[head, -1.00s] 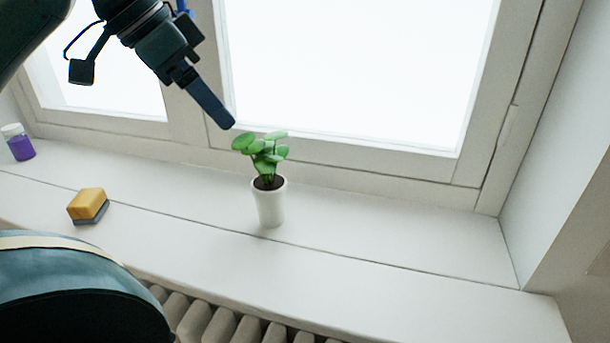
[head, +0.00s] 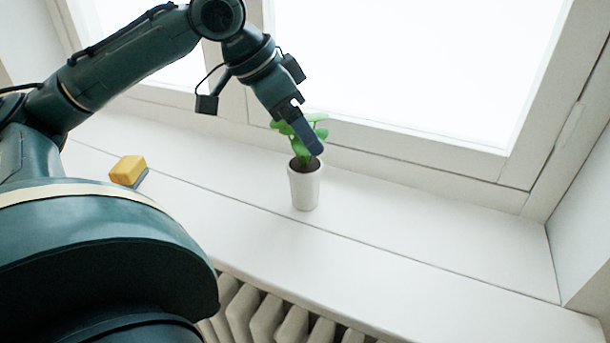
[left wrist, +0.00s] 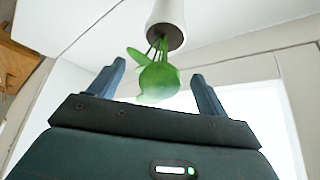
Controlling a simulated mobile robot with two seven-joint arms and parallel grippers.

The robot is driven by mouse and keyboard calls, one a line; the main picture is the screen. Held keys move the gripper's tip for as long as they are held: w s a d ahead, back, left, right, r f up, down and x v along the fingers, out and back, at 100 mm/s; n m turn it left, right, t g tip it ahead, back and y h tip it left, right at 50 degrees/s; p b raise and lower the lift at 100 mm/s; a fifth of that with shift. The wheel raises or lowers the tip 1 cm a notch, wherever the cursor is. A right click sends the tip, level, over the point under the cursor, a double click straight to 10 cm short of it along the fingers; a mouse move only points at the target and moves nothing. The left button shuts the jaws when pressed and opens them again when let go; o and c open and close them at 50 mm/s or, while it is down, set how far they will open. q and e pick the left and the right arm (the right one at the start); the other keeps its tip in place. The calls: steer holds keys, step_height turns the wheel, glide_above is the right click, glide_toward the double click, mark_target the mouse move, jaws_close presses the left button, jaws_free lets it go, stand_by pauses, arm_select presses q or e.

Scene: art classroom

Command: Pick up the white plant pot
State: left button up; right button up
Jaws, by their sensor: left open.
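The white plant pot (head: 304,187) stands upright on the window sill, with green leaves (head: 318,132) rising from dark soil. My left gripper (head: 314,148) is just above the pot, at the height of the leaves, and covers part of them in the head view. In the left wrist view, my left gripper (left wrist: 158,78) is open, its two fingers apart on either side of the leaves (left wrist: 157,78). The white pot (left wrist: 168,20) lies beyond the fingertips, so the fingers are not around it. My right gripper is not in view.
A yellow sponge (head: 127,169) with a grey underside lies on the sill (head: 400,235) to the left of the pot. The window frame (head: 430,150) rises close behind the plant. A radiator (head: 262,312) is below the sill edge. The sill right of the pot is clear.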

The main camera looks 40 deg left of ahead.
arm_select(q)
steer(key=shift+x, duration=1.1)
steer(key=shift+r, duration=0.1)
steer(key=c, duration=1.6)
